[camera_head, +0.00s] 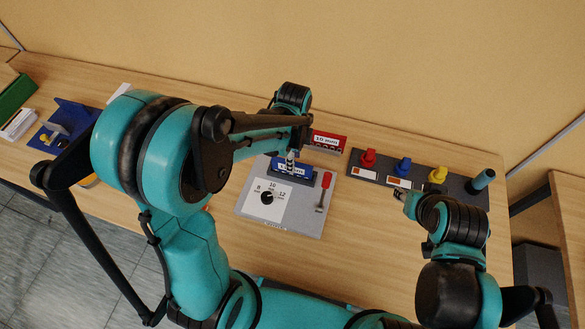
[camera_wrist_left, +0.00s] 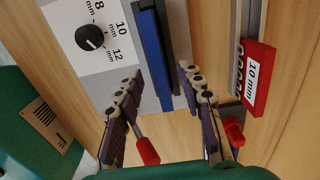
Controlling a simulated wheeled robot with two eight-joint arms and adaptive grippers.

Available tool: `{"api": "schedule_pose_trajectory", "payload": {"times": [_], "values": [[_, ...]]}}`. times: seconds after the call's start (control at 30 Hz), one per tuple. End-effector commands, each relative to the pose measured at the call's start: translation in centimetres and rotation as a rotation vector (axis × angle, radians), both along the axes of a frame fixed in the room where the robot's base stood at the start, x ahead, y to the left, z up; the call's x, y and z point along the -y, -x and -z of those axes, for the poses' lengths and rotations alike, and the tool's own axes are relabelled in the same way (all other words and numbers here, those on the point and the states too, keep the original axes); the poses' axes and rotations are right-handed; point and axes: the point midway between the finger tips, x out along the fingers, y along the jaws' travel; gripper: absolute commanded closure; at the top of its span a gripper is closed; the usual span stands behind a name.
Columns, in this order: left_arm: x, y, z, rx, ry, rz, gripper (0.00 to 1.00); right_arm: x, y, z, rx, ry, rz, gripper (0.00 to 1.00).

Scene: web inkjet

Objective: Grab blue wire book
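The blue wire book (camera_head: 281,176) with a white label stands upright on a grey plate (camera_head: 310,225) in the head view. In the left wrist view the blue book (camera_wrist_left: 149,62) shows edge-on beside a dial. My left gripper (camera_head: 291,155) is above the book, and its fingers (camera_wrist_left: 161,75) are apart, with the book's end between them in the picture. Contact cannot be told. My right gripper (camera_head: 405,198) is at the right, by the dark rack; its fingers are too small to read.
A red 10 mm book (camera_wrist_left: 256,75) stands behind the blue one. A red-handled lever (camera_head: 325,182) rises from the plate. A dark rack (camera_head: 455,182) with red, blue and yellow pieces lies right. A blue holder (camera_head: 70,116) is at left. The table front is clear.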

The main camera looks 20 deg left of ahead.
Motion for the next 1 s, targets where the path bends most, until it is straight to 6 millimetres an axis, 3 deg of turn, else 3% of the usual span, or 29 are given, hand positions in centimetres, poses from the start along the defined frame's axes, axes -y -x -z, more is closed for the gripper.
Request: {"api": "schedule_pose_trajectory", "payload": {"times": [0.23,0.57,0.7,1.0], "values": [[-0.4,0.1,3.9,0.001,0.0,-0.001,0.62,0.0,0.0,1.4,0.0,0.0,0.0,0.63],[-0.4,0.1,4.5,0.001,0.0,-0.002,0.62,0.0,0.0,1.5,0.0,0.0,0.0,0.63],[-0.4,0.1,4.5,0.001,0.0,-0.002,0.99,0.0,0.0,1.5,0.0,0.0,0.0,0.63],[-0.4,0.1,4.5,0.001,0.0,-0.002,1.0,0.0,0.0,1.5,0.0,0.0,0.0,0.63]]}}
